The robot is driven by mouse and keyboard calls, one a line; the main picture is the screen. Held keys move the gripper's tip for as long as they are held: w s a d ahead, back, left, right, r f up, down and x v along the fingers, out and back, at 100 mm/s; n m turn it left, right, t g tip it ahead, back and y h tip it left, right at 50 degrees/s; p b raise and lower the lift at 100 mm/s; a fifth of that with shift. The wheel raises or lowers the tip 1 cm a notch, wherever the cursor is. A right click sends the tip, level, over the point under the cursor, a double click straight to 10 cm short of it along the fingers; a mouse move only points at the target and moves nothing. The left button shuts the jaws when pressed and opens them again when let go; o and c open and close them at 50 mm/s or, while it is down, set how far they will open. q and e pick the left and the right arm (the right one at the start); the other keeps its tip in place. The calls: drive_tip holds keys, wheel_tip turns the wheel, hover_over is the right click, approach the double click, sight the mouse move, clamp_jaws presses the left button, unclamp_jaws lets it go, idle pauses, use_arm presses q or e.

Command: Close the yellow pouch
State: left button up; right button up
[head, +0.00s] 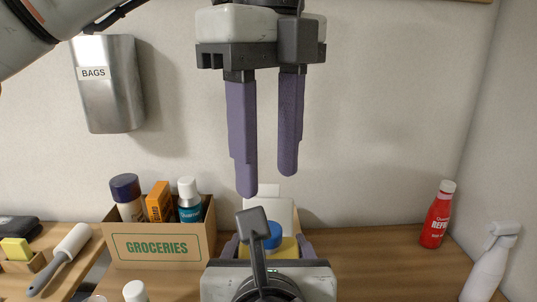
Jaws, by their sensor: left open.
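A yellow thing (287,252), which looks like the yellow pouch, shows on the table at the bottom centre. A blue round part shows over it and a pale upright panel stands behind it. Most of it is hidden, and I cannot tell how its opening stands. My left gripper (267,184) hangs above it, pointing down, open and empty, with its two purple fingers apart. My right gripper (268,246) is low in front of the yellow thing. Its purple fingertips show to either side, and its body covers the lower part, so any contact is hidden.
A groceries box (158,250) with several items stands left. A red bottle (437,215) and a white spray bottle (488,268) stand right. A metal bags holder (110,95) hangs on the wall. A lint roller (62,257) lies far left. The table right of centre is clear.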

idle(0.3)
use_arm(q)
drive_tip(key=shift+f, duration=4)
